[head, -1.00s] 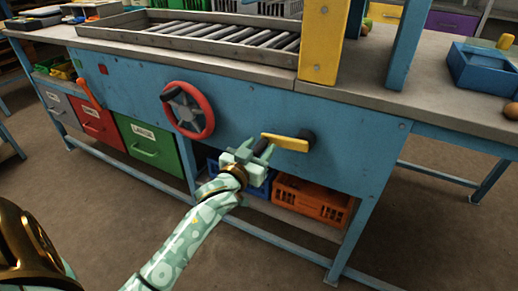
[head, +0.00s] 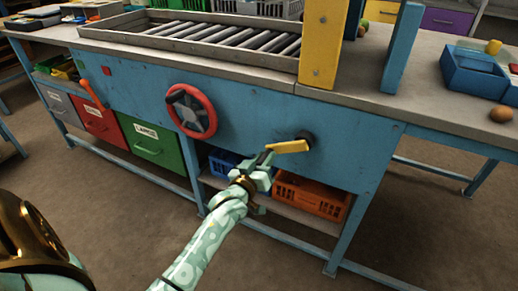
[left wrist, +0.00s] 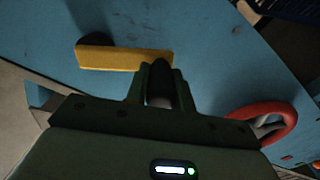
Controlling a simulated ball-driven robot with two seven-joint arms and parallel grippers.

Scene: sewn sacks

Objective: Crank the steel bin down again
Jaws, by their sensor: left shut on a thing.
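A crank with a yellow arm (head: 288,147) sits on the blue front panel of the bench. Its dark hub is at the right end and its dark handle (head: 262,158) at the left end. The yellow arm is nearly level, its handle end slightly lower. My left gripper (head: 259,166) is shut on the handle. In the left wrist view the yellow arm (left wrist: 125,57) runs across the panel, and the dark handle (left wrist: 160,80) stands between the fingers (left wrist: 161,92). My right gripper is not in view. I cannot make out a steel bin.
A red handwheel (head: 191,111) is on the panel left of the crank. A roller bed (head: 225,35) lies on the bench top beside a yellow post (head: 319,45). Below are an orange crate (head: 310,195) and a green drawer (head: 150,144). The floor in front is clear.

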